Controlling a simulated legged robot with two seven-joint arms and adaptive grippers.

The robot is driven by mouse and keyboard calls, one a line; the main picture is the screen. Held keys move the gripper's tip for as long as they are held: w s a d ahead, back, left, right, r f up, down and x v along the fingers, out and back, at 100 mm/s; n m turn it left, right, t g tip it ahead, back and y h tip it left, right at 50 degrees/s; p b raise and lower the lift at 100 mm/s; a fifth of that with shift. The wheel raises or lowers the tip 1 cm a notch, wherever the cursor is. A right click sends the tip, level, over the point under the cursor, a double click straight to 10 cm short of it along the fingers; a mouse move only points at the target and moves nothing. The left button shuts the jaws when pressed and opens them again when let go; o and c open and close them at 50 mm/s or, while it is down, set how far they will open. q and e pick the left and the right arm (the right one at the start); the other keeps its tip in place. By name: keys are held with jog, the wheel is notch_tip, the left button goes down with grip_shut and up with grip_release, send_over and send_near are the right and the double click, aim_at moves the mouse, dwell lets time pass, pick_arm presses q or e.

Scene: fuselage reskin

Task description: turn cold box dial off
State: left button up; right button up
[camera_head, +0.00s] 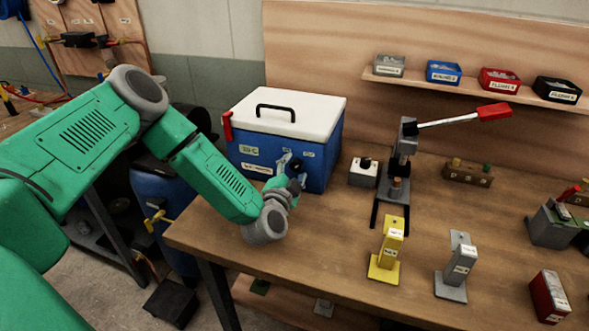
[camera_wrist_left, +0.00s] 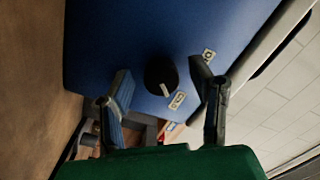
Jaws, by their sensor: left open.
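The cold box (camera_head: 262,150) is a blue chest with a white lid and black handle, standing on the workbench toward the back left. Its dark round dial (camera_wrist_left: 161,75) is on the blue front face, with a light pointer mark and small labels around it in the left wrist view. My left gripper (camera_head: 291,166) is in front of the box face at the dial. In the left wrist view its two fingers (camera_wrist_left: 163,91) are spread, one on each side of the dial, and contact cannot be told. My right gripper is not in view.
The wooden workbench (camera_head: 330,245) has a press with a red handle (camera_head: 494,111), a yellow stand (camera_head: 387,250) and a grey stand (camera_head: 457,268) to the right. Small bins (camera_head: 443,72) sit on a wall shelf. The bench in front of the box is clear.

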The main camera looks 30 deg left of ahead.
pick_arm(q)
grip_shut()
jog(key=shift+d, duration=0.1)
